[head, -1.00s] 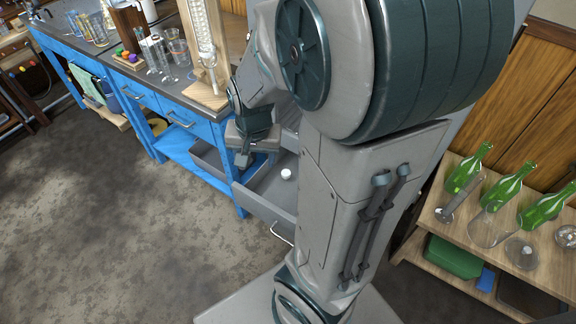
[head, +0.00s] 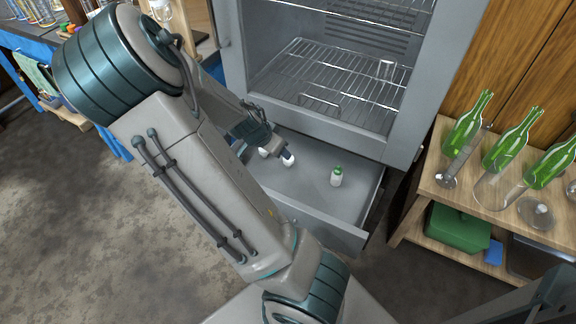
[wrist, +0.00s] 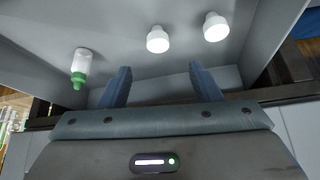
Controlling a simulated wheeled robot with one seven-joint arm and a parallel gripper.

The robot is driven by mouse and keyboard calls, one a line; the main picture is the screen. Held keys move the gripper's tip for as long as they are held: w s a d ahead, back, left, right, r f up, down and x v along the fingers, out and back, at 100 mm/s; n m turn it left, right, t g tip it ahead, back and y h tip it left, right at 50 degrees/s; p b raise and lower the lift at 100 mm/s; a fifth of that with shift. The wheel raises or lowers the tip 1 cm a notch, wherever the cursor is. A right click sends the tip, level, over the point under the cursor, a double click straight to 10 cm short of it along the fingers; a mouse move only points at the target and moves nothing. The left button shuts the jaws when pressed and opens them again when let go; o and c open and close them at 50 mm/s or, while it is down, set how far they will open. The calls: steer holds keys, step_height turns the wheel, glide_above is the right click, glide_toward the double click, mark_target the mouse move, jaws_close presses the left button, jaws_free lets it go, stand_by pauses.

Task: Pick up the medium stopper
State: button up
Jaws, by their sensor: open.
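My gripper (head: 278,150) hangs over an open grey drawer, partly hidden by my own arm. In the wrist view its two blue-grey fingers (wrist: 161,84) are spread with nothing between them. Two small white round-topped objects, one on the left (wrist: 157,40) and one on the right (wrist: 215,27), lie in the drawer beyond the fingertips, apart from them. I cannot tell whether either is a stopper. Small coloured pieces (head: 68,28) sit on the bench at the far left; they are too small to identify, and no medium stopper is clearly recognisable.
An open cabinet with wire racks (head: 335,85) rises behind. A wooden shelf (head: 432,205) with green bottles (head: 465,125) is at right. Left floor is clear.

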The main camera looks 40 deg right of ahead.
mark_target(288, 162)
steer(key=b+x, duration=0.2)
steer(key=x, duration=0.4)
steer(key=b+x, duration=0.3)
steer(key=x, duration=0.1)
steer(key=shift+s, duration=0.25)
steer(key=shift+w+d+f+b, duration=0.1)
steer(key=shift+d+f+b, duration=0.2)
steer(key=shift+f, duration=0.1)
steer(key=shift+c, duration=0.4)
steer(key=c, duration=1)
